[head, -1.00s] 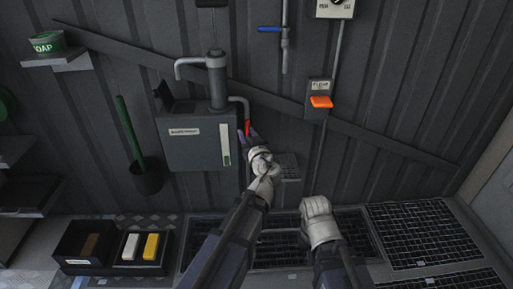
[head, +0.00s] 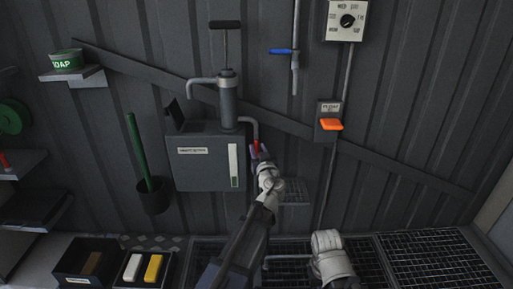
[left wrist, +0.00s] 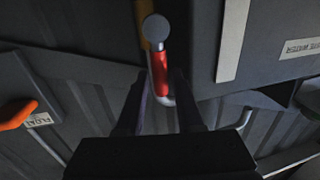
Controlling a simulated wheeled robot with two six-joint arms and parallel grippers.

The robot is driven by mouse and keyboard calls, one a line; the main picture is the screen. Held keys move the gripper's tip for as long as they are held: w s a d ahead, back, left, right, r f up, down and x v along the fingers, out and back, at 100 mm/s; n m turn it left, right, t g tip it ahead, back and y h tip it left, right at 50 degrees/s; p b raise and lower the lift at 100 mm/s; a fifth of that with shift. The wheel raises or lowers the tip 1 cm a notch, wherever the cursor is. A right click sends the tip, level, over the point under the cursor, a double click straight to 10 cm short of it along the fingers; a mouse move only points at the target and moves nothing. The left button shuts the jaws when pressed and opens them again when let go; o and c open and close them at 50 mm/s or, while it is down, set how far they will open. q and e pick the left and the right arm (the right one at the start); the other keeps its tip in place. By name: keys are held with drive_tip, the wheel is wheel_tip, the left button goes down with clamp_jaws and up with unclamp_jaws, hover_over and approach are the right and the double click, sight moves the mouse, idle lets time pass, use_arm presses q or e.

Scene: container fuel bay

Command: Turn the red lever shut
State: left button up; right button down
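The red lever (head: 257,147) is on the pipe just right of the grey tank (head: 205,160). In the left wrist view the red lever (left wrist: 160,75) has a round grey end and shows straight ahead, between the lines of the two dark fingers. My left gripper (head: 260,155) is at the lever. In the left wrist view its fingers (left wrist: 158,88) are apart, with a gap on both sides of the lever; I cannot tell whether they touch it. My right gripper (head: 328,250) is low over the floor grating, away from the lever; its fingers cannot be made out.
An orange lever (head: 330,124) sits on a wall box to the right, and a blue-handled valve (head: 282,51) is above. A diagonal bar (head: 290,125) crosses the wall. A green-handled brush (head: 138,150) stands in a holder at left. Trays (head: 142,270) with blocks lie at lower left.

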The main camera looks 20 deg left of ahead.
use_arm(q)
drive_tip(key=shift+x, duration=0.95)
clamp_jaws()
idle(0.7)
